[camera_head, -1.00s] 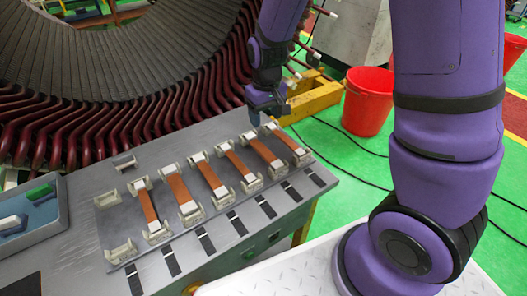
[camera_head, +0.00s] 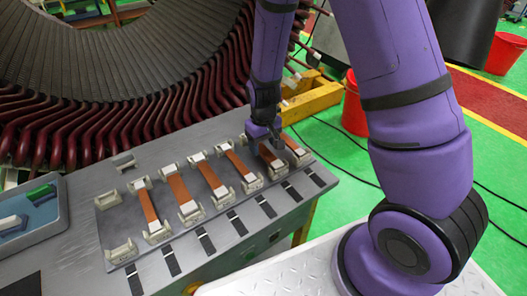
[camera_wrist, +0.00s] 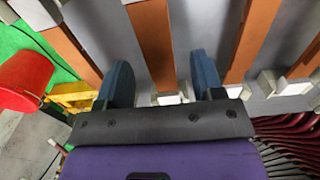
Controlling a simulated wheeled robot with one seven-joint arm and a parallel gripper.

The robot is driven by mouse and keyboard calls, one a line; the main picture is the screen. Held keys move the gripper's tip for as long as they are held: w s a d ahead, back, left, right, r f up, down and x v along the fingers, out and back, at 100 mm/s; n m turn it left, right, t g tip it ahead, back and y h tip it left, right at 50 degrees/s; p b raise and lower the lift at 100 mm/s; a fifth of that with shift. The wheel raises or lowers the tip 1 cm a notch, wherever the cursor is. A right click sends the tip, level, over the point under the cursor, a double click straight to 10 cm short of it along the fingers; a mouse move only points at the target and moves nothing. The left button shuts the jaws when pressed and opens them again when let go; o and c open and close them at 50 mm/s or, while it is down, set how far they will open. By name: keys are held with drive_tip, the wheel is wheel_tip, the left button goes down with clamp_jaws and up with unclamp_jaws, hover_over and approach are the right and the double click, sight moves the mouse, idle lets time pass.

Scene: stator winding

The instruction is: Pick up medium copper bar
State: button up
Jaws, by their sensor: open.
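Several copper bars with pale ends lie side by side in white holders on the grey bench (camera_head: 80,215); I cannot tell their sizes apart with certainty. My gripper (camera_head: 272,143) is over the bar second from the right (camera_head: 268,156) in the head view and partly hides it. In the wrist view my gripper (camera_wrist: 160,82) is open, its two blue fingers apart on either side of a shadowed copper bar (camera_wrist: 153,42). Other bars lie to the left (camera_wrist: 70,40) and right (camera_wrist: 253,38) of the fingers. Nothing is held.
An empty holder pair (camera_head: 121,251) stands at the left end of the row. A blue tray (camera_head: 50,231) sits at far left. The large stator (camera_head: 70,120) rises behind the bench. A red bucket (camera_head: 353,112) and a yellow frame (camera_head: 312,98) stand beyond its right end.

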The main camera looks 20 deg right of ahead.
drive_tip(key=shift+f, duration=0.9)
clamp_jaws()
drive_tip(key=shift+r, duration=0.1)
